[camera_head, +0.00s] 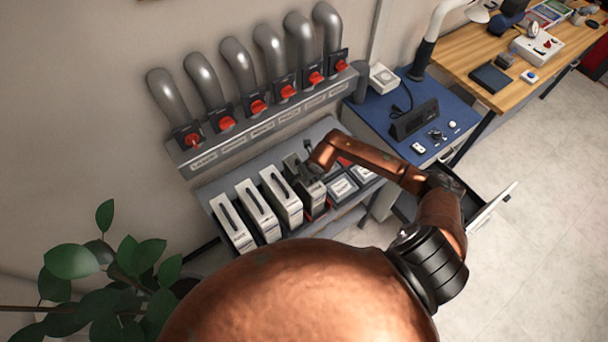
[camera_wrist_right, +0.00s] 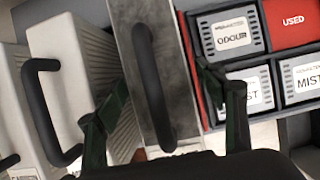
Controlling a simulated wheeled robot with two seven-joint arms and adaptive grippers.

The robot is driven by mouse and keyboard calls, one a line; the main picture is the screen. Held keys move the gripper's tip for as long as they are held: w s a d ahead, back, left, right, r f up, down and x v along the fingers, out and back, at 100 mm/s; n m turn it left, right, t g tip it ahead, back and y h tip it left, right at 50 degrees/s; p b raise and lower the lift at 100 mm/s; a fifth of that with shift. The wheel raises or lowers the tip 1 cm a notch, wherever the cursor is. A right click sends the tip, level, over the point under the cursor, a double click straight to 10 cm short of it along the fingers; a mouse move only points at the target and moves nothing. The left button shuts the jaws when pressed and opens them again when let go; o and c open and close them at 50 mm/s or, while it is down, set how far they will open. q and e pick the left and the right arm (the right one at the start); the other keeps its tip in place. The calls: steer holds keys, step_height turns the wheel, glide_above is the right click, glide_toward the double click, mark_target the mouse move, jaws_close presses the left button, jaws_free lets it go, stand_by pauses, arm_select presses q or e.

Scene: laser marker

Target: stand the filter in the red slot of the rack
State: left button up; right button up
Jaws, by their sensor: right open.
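The filter with a grey metal top (camera_wrist_right: 178,60) and a dark bar handle (camera_wrist_right: 153,85) stands upright in the rack (camera_head: 205,190), at the right end of the row of filters. The red slot (camera_wrist_right: 190,75) shows as a red edge along its right side. In the head view the filter (camera_head: 313,194) is partly hidden by my right gripper (camera_head: 308,172). In the wrist view my right gripper (camera_wrist_right: 168,118) is open, one finger on each side of the handle. I cannot tell whether the filter is fully down. My left gripper is not in view.
White filters (camera_wrist_right: 72,60) with black handles stand close on the left. Boxes labelled ODOUR (camera_wrist_right: 232,33) and MIST, and a red USED bin (camera_wrist_right: 290,22), lie right. Pipes with red valves (camera_head: 258,106) rise behind. A plant (camera_head: 110,270) is at lower left.

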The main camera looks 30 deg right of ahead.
steer(key=b+v, duration=0.1)
steer(key=v, duration=1)
steer(key=shift+s+r+b, duration=0.2)
steer(key=shift+r+b, duration=0.15)
